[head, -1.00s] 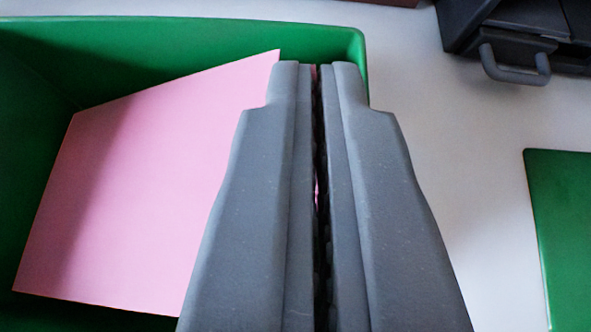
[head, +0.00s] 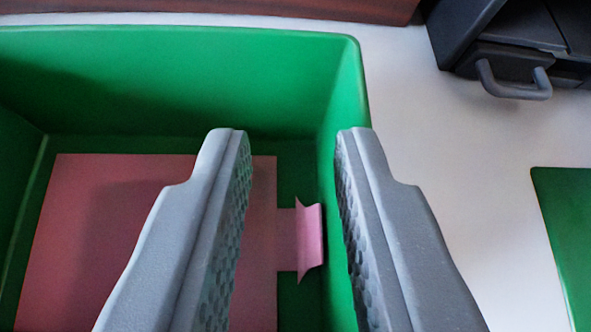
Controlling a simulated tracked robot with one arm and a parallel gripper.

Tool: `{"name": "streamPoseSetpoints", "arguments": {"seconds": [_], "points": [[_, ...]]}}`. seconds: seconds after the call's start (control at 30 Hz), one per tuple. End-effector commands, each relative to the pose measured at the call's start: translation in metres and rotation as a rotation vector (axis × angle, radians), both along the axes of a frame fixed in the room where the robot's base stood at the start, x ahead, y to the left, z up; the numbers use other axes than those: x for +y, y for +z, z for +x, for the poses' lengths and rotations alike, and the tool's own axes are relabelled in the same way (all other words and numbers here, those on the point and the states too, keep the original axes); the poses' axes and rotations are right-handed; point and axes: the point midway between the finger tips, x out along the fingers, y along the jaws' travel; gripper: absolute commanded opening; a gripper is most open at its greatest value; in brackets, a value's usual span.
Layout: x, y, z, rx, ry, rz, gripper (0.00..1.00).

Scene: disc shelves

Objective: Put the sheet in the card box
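The pink sheet (head: 110,235) lies in the green card box (head: 170,75), low down and apparently on its floor. A narrow pink tab (head: 310,235) sticks out from the sheet's right side, with its end bent up near the box's right wall. My gripper (head: 291,135) is open and empty above the box. Its left finger hides part of the sheet. Its right finger is over the right wall, and the tab shows between the fingers.
A dark grey unit with a handle (head: 515,85) stands at the back right. A flat green piece (head: 570,220) lies at the right edge. A reddish-brown edge (head: 300,8) runs along the back. White surface (head: 470,190) lies clear between the box and the green piece.

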Motion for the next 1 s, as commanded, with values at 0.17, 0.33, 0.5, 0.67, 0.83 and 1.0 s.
{"name": "streamPoseSetpoints", "arguments": {"seconds": [0.17, 0.33, 0.5, 0.67, 0.83, 1.0], "points": [[-0.004, 0.007, -0.010, 0.001, -0.002, 0.000, 0.23], [-0.009, 0.018, -0.027, 0.000, -0.003, -0.001, 0.23], [-0.014, 0.031, -0.050, 0.001, -0.003, 0.000, 0.23], [-0.019, 0.044, -0.069, -0.002, -0.002, 0.001, 0.23], [-0.024, 0.056, -0.089, -0.001, -0.002, -0.001, 0.23], [-0.026, 0.060, -0.098, -0.001, 0.000, 0.000, 0.23]]}}
